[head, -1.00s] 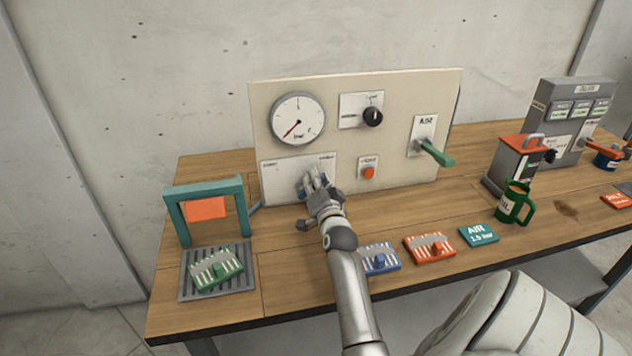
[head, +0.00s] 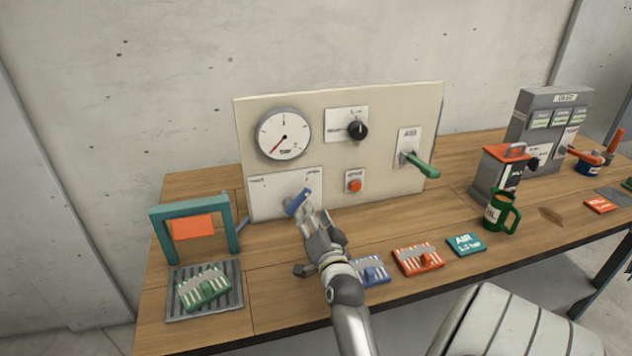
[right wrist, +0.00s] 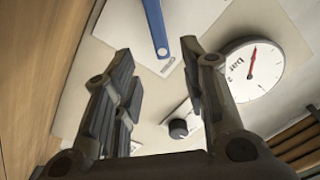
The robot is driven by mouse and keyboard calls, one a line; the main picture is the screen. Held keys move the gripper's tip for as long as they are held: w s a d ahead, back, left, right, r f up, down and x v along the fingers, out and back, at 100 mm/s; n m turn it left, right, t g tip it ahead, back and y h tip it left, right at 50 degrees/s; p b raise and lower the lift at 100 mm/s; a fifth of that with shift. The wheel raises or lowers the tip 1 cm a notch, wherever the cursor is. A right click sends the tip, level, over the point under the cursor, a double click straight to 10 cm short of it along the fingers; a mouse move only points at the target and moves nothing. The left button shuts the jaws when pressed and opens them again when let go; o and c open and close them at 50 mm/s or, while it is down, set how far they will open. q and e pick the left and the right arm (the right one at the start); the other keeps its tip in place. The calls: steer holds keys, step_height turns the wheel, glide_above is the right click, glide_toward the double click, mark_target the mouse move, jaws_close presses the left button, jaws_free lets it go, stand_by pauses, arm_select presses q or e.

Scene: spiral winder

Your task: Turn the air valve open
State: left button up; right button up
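A panel (head: 215,122) stands at the back of the bench. On its right, a green lever (head: 422,166) sits on a plate that seems to read AIR; it points out, down and right. On its lower left, a blue handle (head: 297,202) sits on a white plate (head: 265,187) with small unreadable marks; it slants up to the right. My right gripper (head: 316,228) is just below and in front of the blue handle. In the right wrist view its fingers (right wrist: 158,62) are spread and empty, with the blue handle (right wrist: 155,25) beyond them. My left gripper is not in view.
A gauge (head: 284,134) has its needle pointing lower left. A black knob (head: 357,130) and red button (head: 355,185) are on the panel. A teal frame (head: 157,236), cards (head: 418,259) and a green mug (head: 499,212) stand on the bench.

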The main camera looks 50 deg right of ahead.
steer(key=v, duration=0.2)
steer(key=shift+s+a, duration=0.1)
steer(key=shift+s, duration=0.15)
stand_by(0.5)
